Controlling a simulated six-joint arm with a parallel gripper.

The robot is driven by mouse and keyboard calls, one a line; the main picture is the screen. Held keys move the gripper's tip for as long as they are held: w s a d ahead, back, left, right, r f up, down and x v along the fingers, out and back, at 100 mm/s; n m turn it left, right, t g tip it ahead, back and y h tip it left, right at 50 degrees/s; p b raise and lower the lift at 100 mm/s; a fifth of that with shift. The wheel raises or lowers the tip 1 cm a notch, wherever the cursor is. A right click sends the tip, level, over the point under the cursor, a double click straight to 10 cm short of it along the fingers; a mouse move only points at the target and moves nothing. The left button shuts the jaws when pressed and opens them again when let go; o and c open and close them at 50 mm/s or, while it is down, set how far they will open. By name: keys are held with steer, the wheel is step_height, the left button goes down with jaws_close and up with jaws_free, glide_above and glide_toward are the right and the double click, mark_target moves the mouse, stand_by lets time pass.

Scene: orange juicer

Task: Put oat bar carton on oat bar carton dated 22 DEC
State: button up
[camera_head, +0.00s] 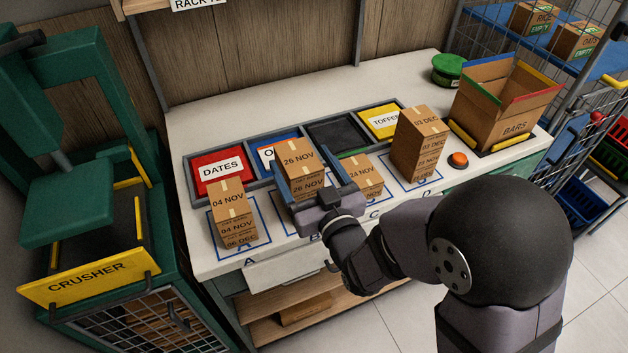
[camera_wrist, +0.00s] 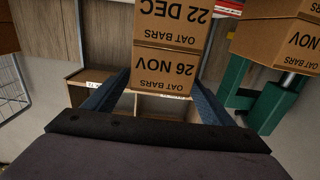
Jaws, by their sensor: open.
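My gripper (camera_head: 299,152) is open at the second stack from the left, with one blue finger on either side of its top oat bar carton, dated 26 NOV (camera_head: 299,160). In the wrist view, the 26 NOV carton (camera_wrist: 163,72) appears upside down between my fingers, apparently not gripped. It adjoins the oat bar carton dated 22 DEC (camera_wrist: 170,22), which is below it by the print direction. In the head view my gripper hides the lower part of this stack, including the 22 DEC date.
Neighbouring stacks are 04 NOV (camera_head: 232,213) at left, a low 24 NOV carton (camera_head: 362,173) at right, and a tall 03 DEC stack (camera_head: 420,145). Behind are bins, including a red DATES bin (camera_head: 219,168). A BARS box (camera_head: 500,108) and orange button (camera_head: 457,159) stand right; the crusher (camera_head: 88,272) is left.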

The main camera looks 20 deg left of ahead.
mark_target(310, 176)
steer(key=shift+s+d+r+p, duration=0.2)
steer(key=shift+s+d+p, duration=0.25)
steer(key=shift+p, duration=0.85)
steer(key=shift+s+d+r+p, duration=0.15)
steer(key=shift+s+d+p, duration=0.3)
steer(key=shift+p, duration=0.8)
steer(key=p, duration=0.4)
steer(key=shift+s+d+f, duration=0.1)
steer(key=shift+s+d, duration=0.25)
steer(key=p+v, duration=0.1)
steer(key=p, duration=0.3)
steer(key=shift+s+d+f, duration=0.15)
steer(key=shift+s+d, duration=0.1)
